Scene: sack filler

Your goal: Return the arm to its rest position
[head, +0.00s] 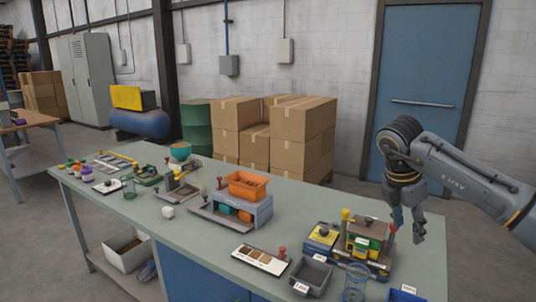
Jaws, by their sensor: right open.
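My right arm reaches in from the right edge in the head view. Its gripper (407,228) hangs pointing down with the fingers apart and nothing between them. It is just right of a yellow, green and blue machine (368,243) at the near right part of the workbench (200,236). A small red part shows beside the left finger; I cannot tell whether they touch. My left gripper is out of view.
A grey bin (310,275), a clear beaker (355,282) and a white sample tray (261,260) stand near the front edge. An orange tub (246,185) sits on a grey stand mid-bench. Cardboard boxes (300,125) and a blue door (425,70) are behind.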

